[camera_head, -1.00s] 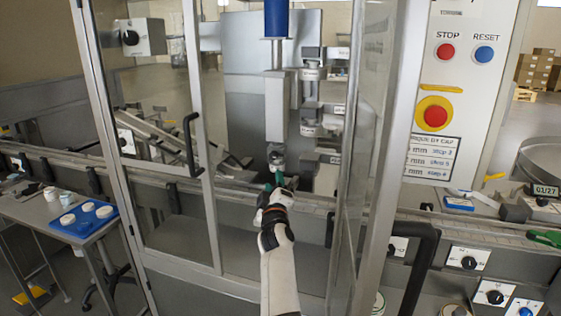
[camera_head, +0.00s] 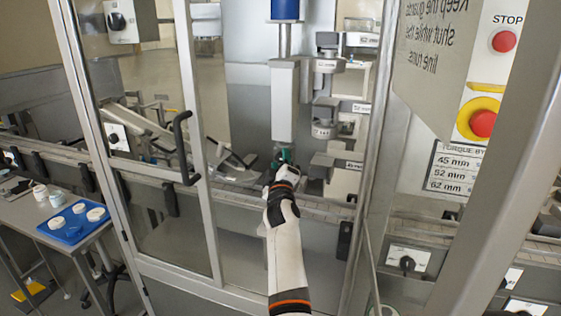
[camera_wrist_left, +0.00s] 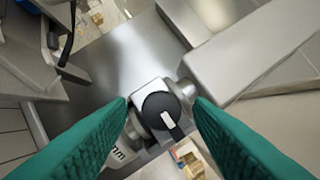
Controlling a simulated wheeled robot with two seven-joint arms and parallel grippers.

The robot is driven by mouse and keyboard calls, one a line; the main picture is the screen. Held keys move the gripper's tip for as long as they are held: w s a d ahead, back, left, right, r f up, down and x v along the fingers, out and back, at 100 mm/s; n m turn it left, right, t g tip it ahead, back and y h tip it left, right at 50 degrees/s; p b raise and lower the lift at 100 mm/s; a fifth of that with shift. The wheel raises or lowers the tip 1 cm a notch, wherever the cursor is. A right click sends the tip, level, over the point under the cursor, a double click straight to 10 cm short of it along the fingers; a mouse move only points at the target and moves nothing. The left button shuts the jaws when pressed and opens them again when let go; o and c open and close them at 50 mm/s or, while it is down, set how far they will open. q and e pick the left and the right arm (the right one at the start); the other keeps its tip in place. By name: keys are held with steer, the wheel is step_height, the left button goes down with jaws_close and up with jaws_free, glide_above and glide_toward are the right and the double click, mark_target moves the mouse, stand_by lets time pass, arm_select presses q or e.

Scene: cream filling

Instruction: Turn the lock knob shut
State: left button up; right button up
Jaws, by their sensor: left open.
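The lock knob (camera_wrist_left: 160,109) shows in the left wrist view as a round black knob with a white pointer bar, on a bright metal block. The bar slants toward the lower right of that picture. My left gripper (camera_head: 283,157) reaches through the guard opening in the head view, below the grey filling column (camera_head: 285,100). Its green fingers are open, one on each side of the knob in the wrist view, with gaps visible between fingers and knob. In the head view the gripper hides the knob. My right gripper is not in view.
A framed clear guard with a black handle (camera_head: 184,148) stands left of my arm, and another guard panel stands at right. Stacked metal blocks (camera_head: 325,118) sit right of the column. A blue tray (camera_head: 66,229) with white lids lies on a side table (camera_head: 22,221) at left.

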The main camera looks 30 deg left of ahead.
arm_select(q)
steer(key=shift+s+d+r, duration=0.1)
steer(key=shift+s+r, duration=0.05)
steer(key=shift+c, duration=1.9)
steer(key=c, duration=0.6)
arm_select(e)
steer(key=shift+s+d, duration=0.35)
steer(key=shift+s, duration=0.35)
